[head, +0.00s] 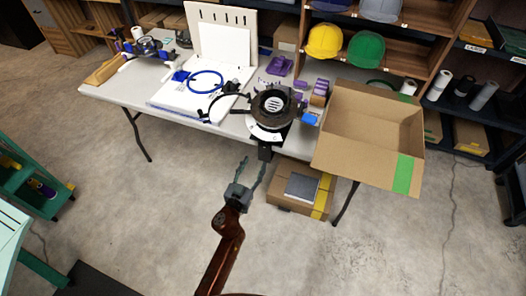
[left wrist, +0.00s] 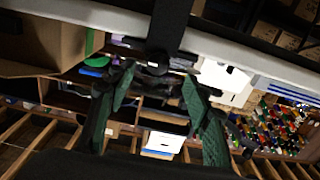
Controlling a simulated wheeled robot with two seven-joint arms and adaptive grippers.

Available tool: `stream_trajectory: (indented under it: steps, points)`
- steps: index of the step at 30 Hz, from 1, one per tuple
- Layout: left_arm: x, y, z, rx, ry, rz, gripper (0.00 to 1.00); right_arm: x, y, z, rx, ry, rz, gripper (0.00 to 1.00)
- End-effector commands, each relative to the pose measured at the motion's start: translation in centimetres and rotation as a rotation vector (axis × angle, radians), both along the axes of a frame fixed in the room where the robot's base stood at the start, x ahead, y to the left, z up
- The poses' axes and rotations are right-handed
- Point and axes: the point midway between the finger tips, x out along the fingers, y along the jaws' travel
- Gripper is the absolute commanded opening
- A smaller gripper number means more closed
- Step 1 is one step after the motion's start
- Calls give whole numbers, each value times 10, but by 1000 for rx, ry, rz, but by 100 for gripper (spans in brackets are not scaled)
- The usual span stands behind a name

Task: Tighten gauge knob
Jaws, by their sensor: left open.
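A round black device (head: 273,105) with a pale ring-shaped plate (head: 264,133) stands at the table's front edge, and a dark bracket (head: 265,153) hangs below it. I cannot make out for sure which part is the gauge knob. My left gripper (head: 253,170) is open and empty, in front of the table and just below the bracket. In the left wrist view, its green-grey fingers (left wrist: 158,80) point toward a black post (left wrist: 168,25) with a small round end (left wrist: 158,63). That end appears between the fingertips; contact cannot be told. My right gripper is not in view.
A large open cardboard box (head: 368,158) stands at the right. Another box (head: 290,203) sits under the table.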

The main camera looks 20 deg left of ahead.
Motion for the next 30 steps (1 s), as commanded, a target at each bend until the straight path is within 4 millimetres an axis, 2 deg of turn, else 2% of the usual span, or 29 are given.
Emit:
stream_trajectory:
  steps: [3, 15, 20, 27, 30]
  points:
    - [11, -1, 7, 0, -16, -1, 46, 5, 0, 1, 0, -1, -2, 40]
    - [69, -3, 5, 3, -12, 0, 46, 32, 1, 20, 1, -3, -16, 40]
    - [77, -3, 6, 0, -12, 0, 46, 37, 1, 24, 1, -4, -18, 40]
    - [78, -3, 6, 0, -11, 0, 46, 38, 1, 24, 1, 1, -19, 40]
    - [78, -3, 6, 0, -11, 0, 41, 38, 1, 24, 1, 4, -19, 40]
